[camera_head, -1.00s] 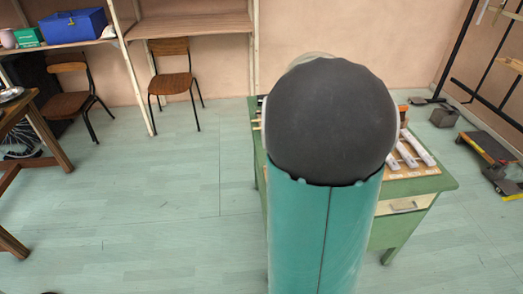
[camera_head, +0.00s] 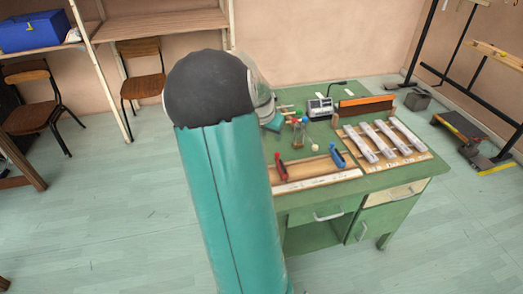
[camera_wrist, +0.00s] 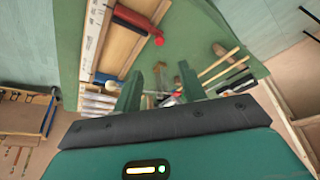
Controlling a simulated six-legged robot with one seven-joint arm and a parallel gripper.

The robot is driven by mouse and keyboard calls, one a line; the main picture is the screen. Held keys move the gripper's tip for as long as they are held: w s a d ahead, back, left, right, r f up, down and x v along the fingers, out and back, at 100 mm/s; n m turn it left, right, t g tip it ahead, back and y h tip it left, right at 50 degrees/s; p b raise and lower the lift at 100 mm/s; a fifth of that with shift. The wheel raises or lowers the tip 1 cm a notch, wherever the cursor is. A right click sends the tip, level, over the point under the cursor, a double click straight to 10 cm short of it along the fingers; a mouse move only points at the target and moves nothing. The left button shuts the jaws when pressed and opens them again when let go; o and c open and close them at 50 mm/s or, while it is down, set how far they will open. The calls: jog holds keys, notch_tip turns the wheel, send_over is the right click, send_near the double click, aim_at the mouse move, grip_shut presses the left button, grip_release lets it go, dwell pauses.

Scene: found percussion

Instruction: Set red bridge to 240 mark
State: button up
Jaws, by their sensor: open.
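The red bridge (camera_head: 281,167) stands across the left part of a long wooden board in the head view. A white ruler strip (camera_head: 318,180) with marks too small to read runs along the board's front edge. A blue bridge (camera_head: 337,156) stands near the board's right end. In the wrist view, the red bridge (camera_wrist: 135,20) shows at upper left, beside the ruler strip (camera_wrist: 95,35). My gripper (camera_wrist: 159,90) is open, with its two green fingers apart over the desk and nothing seen held between them. In the head view my arm hides most of my gripper.
The green desk (camera_head: 390,181) also holds metal bars on a wooden frame (camera_head: 380,140), a small grey device (camera_head: 320,108), an orange-topped block (camera_head: 366,104) and several mallets and sticks. Chairs and shelves stand at left, with open floor in front.

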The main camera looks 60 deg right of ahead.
send_near(277, 154)
jog(key=x, duration=0.8)
jog(key=shift+c, duration=0.2)
